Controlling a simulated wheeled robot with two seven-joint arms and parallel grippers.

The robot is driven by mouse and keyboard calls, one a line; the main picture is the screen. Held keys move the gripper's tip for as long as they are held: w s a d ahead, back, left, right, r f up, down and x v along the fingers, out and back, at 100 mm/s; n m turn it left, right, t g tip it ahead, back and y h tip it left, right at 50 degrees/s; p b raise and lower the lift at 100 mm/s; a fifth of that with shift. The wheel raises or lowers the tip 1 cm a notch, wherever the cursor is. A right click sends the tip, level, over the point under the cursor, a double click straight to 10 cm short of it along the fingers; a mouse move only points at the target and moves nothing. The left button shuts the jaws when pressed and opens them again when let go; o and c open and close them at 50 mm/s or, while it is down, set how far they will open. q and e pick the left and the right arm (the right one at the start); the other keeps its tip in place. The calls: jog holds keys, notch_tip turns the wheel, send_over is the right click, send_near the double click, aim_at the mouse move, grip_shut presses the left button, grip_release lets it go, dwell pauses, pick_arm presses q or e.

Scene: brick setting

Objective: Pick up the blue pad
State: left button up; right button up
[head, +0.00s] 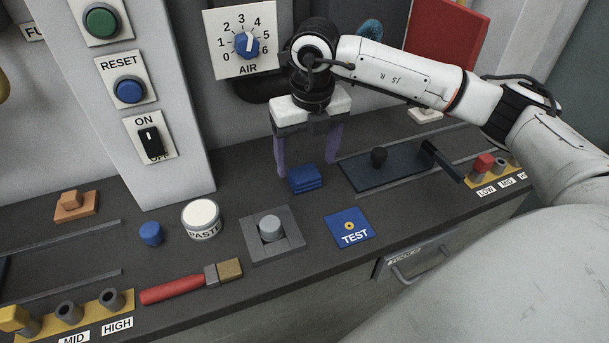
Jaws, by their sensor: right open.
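The blue pad (306,179) is a small, ridged blue block lying on the dark bench top, right of centre. My right gripper (306,168) comes down from above with its two purple-grey fingers spread apart. The pad shows between and slightly in front of the fingers, and the gripper looks empty. I cannot tell whether either finger touches the pad. My left gripper is not in view.
A blue TEST plate (349,229) and a grey block with a round peg (272,232) lie in front. A paste tin (202,219), a blue cap (151,234) and a red-handled brush (190,282) are to the left. A dark sliding plate (385,170) is right. The AIR dial (247,45) is behind.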

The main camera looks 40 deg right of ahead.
aim_at(304, 172)
jog(key=f, duration=0.3)
jog(key=shift+w+f, duration=0.15)
jog(key=shift+w, duration=0.2)
jog(key=shift+c, duration=0.2)
jog(key=c, duration=1.1)
notch_tip(304, 172, up, 18)
